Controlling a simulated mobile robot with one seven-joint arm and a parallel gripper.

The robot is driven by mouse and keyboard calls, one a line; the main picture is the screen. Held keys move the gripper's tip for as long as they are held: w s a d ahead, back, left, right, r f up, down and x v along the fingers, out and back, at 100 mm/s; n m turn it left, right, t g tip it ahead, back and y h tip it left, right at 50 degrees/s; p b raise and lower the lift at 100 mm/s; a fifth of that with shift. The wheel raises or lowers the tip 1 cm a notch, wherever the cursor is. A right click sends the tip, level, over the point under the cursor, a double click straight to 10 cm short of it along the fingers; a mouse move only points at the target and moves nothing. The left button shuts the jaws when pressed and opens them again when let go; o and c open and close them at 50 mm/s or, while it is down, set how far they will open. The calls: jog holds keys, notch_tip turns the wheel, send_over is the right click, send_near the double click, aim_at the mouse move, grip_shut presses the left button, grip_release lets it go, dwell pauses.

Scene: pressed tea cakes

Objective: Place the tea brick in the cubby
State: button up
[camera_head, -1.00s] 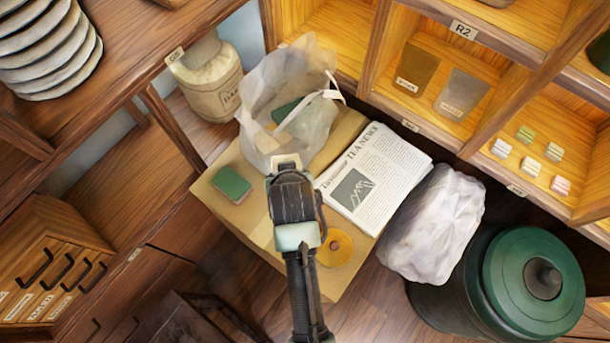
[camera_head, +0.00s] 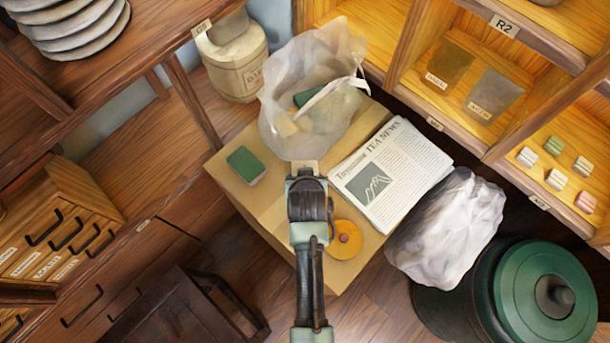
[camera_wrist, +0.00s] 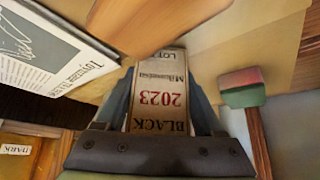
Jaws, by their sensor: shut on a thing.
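My gripper (camera_head: 305,173) is over the cardboard box in the head view. It is shut on a tea brick, whose light wrapper (camera_head: 303,165) shows only as a small edge there. In the wrist view the tea brick (camera_wrist: 158,98) sits between the fingers, its label reading "BLACK 2023" in dark and red print. The wooden shelf of cubbies is at the upper right, with one cubby (camera_head: 440,110) under the R2 tag holding a brown and a grey flat piece. Another cubby (camera_head: 530,125) holds several small wrapped pieces.
The cardboard box (camera_head: 225,170) carries a translucent bag (camera_head: 280,75) with green and beige pieces inside, a green block (camera_head: 246,165), a newspaper (camera_head: 390,175) and an orange disc (camera_head: 345,240). A crumpled white bag (camera_head: 445,230) and a green lidded bin (camera_head: 540,290) stand to the right.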

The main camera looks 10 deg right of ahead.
jog(key=o, duration=1.5)
jog(key=shift+f, duration=0.1)
jog(key=shift+r, duration=0.3)
jog(key=p+v, duration=0.3)
jog(key=v, duration=0.9)
jog(key=w+r+t, duration=0.3)
jog(key=w+r, duration=0.2)
jog(key=r, duration=0.6)
jog(key=w+r+n+t, duration=0.1)
jog(key=w+r+t, duration=0.35)
jog(key=r, duration=0.65)
jog(key=w+r+t, duration=0.3)
jog(key=w+r, duration=0.3)
jog(key=r, duration=0.5)
jog(key=s+a+r+t, duration=0.1)
jog(key=s+r+t, duration=0.2)
jog(key=r, duration=0.8)
jog(key=s+a+r+t, duration=0.2)
jog(key=s+r+t, duration=0.2)
jog(key=r, duration=0.7)
jog(key=s+a+r+t+y, duration=0.1)
jog(key=s+r, duration=0.4)
jog(key=r, duration=0.6)
jog(key=shift+s+a+r+n+t, duration=0.25)
jog(key=shift+a+n+t, duration=0.2)
jog(key=shift+t, duration=0.7)
